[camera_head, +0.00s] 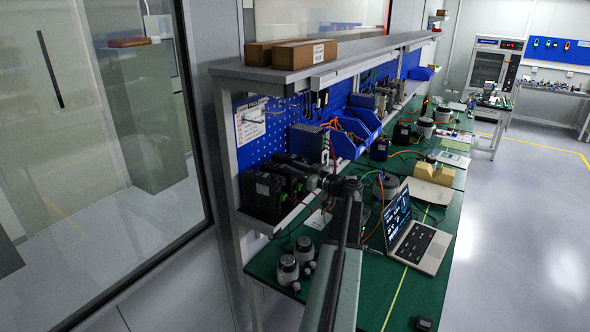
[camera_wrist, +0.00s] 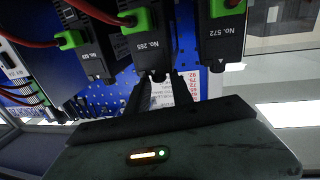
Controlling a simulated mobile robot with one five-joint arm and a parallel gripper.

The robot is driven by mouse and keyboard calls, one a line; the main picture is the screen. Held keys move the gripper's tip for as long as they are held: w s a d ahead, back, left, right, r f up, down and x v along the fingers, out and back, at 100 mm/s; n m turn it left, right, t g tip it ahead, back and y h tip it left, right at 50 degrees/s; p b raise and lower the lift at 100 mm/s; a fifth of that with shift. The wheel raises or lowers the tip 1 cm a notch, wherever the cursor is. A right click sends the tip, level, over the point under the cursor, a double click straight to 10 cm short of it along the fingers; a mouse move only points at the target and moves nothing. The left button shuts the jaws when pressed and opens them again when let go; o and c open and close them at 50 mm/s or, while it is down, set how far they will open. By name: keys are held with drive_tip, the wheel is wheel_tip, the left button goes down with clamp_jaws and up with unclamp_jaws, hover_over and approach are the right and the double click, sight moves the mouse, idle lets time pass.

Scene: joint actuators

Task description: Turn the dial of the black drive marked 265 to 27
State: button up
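The black drive marked No. 265 (camera_wrist: 149,47) is in the upper middle of the wrist view, with a green connector (camera_wrist: 137,20) on it. Its small dark dial (camera_wrist: 157,77) is at the drive's lower end. My gripper (camera_wrist: 160,80) reaches up to it, with one finger on each side of the dial. The fingers are apart, but whether they touch the dial is not clear. The dial's pointer and scale are too small to read. In the head view my gripper (camera_head: 283,160) is beside the black drives (camera_head: 264,194) on the shelf, partly hiding them.
Drive No. 572 (camera_wrist: 221,42) is close on the right in the wrist view; another black drive (camera_wrist: 93,62) is on the left. Red cables hang nearby. The laptop (camera_head: 415,235) and metal cylinders (camera_head: 288,268) stand on the green bench below my arm.

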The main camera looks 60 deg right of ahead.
clamp_jaws()
drive_tip(key=shift+a+h, duration=0.15)
drive_tip(key=shift+h, duration=0.15)
drive_tip(key=shift+w+a+m+g+h, duration=0.1)
drive_tip(key=shift+a+m+g+h, duration=0.1)
drive_tip(key=shift+m+g+h, duration=0.9)
drive_tip(key=shift+w+a+m+g+h, duration=0.2)
drive_tip(key=shift+m+g+h, duration=0.35)
drive_tip(key=shift+m+h, duration=1.1)
drive_tip(key=shift+w+a+m+g+h, duration=0.15)
drive_tip(key=shift+m+g+h, duration=0.65)
drive_tip(key=shift+h, duration=1.15)
drive_tip(key=shift+s+g, duration=0.1)
drive_tip(key=shift+g, duration=0.25)
